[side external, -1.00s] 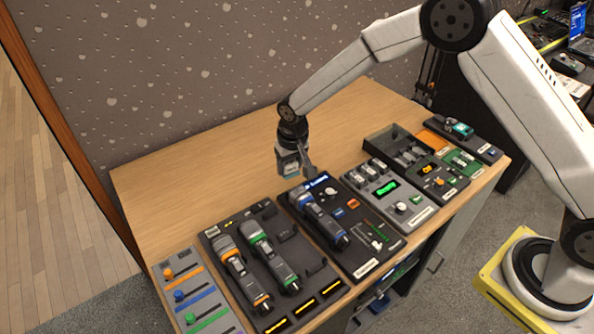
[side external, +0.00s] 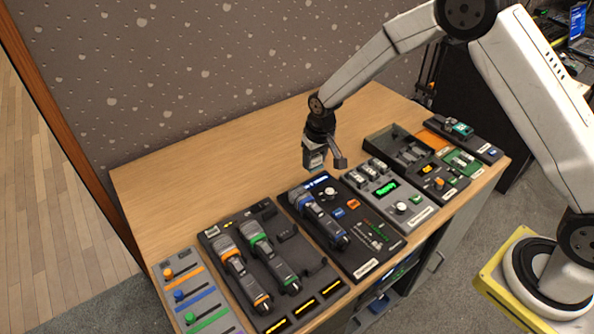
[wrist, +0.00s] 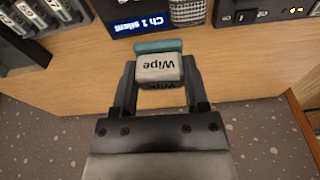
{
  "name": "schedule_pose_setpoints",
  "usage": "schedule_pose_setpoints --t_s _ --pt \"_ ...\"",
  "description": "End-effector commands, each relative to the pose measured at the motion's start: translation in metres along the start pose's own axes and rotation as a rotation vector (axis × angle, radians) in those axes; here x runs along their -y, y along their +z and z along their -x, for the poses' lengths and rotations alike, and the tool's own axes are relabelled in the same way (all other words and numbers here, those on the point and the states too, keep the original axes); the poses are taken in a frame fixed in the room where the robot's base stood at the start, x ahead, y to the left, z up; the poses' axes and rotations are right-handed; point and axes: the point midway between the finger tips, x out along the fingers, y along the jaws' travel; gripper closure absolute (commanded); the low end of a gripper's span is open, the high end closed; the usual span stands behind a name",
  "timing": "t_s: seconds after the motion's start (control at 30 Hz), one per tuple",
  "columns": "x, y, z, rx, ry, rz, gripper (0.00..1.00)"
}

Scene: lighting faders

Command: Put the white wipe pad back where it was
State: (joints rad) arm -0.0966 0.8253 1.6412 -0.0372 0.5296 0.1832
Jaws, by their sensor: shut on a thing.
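The white wipe pad (wrist: 160,70) is between the two fingers of my gripper (wrist: 158,88) in the wrist view. It has a white body with the word "Wipe" on it and a teal strip along its far edge. In the side external view my gripper (side external: 322,162) is shut on the pad and holds it above the tabletop, behind the dark panel with the blue-lit display (side external: 318,181). The fingers hide most of the pad there.
The wooden table (side external: 200,165) is bare at the back and left. Along its front stand a microphone tray (side external: 272,262), a fader strip (side external: 190,290), a grey panel with a green display (side external: 388,190) and an open dark box (side external: 395,145). A patterned wall rises behind.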

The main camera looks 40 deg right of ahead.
Motion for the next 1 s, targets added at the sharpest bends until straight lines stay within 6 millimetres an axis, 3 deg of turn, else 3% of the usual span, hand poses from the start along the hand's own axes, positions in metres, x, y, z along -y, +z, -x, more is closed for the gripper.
schedule_pose_setpoints --t_s 0.1,0.33,0.67,1.0 --pt "-0.033 0.007 -0.003 0.0 -0.003 0.014 0.89" --pt "-0.071 0.018 -0.006 -0.005 -0.005 0.046 0.89" --pt "-0.079 0.02 -0.008 -0.006 -0.005 0.056 0.89" --pt "-0.078 -0.004 -0.024 -0.005 -0.005 0.056 0.89"
